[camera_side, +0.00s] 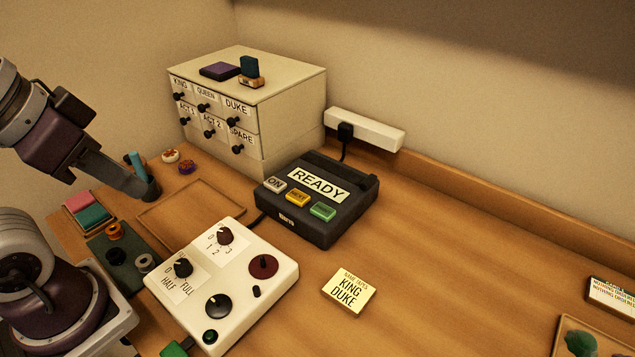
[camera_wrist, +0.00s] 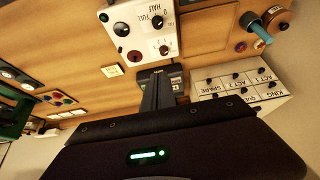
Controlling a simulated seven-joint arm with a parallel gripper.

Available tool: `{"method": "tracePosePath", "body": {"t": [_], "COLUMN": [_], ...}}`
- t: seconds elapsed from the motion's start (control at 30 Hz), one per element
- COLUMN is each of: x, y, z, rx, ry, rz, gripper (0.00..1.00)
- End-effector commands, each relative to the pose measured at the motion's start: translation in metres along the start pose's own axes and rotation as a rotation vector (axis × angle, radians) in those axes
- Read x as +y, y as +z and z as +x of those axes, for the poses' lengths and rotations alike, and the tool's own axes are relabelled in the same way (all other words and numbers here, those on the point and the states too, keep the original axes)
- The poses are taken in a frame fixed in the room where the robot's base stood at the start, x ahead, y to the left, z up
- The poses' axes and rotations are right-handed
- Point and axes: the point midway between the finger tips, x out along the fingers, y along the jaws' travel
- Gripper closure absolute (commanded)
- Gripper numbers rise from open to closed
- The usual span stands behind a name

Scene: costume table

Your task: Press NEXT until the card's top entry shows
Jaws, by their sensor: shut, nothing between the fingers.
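The black device (camera_side: 337,227) stands right of centre in the side view, its display (camera_side: 319,185) reading READY. Its row of buttons holds a grey ON button (camera_side: 275,184), a yellow button (camera_side: 297,198) that seems to read NEXT, and a green button (camera_side: 323,212) with unclear lettering. The card (camera_side: 349,291) lies flat in front of the device; its top entry reads KING, with DUKE below. It also shows in the wrist view (camera_wrist: 112,70). My gripper (camera_side: 149,190) is shut and empty, left of the device and apart from it. In the wrist view its fingers (camera_wrist: 158,88) partly hide the device.
A cream control box (camera_side: 270,289) with knobs stands in front of the device. A labelled drawer cabinet (camera_side: 287,108) stands behind it. An empty shallow wooden tray (camera_side: 214,204) lies between my gripper and the device. A power strip (camera_side: 372,131) is behind. The table right of the card is mostly clear.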

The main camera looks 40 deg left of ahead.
Motion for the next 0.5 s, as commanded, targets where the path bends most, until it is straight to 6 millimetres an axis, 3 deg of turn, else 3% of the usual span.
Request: {"method": "tracePosePath", "body": {"t": [0.27,0.37,0.5], "x": [-0.009,-0.028,-0.048], "y": [-0.008,-0.031,-0.087], "z": [0.005,0.020,0.055], "rx": [-0.010,-0.029,-0.050], "ry": [-0.039,-0.133,-0.279], "rz": [0.078,0.302,0.787], "gripper": [1.00,1.00,1.00]}}
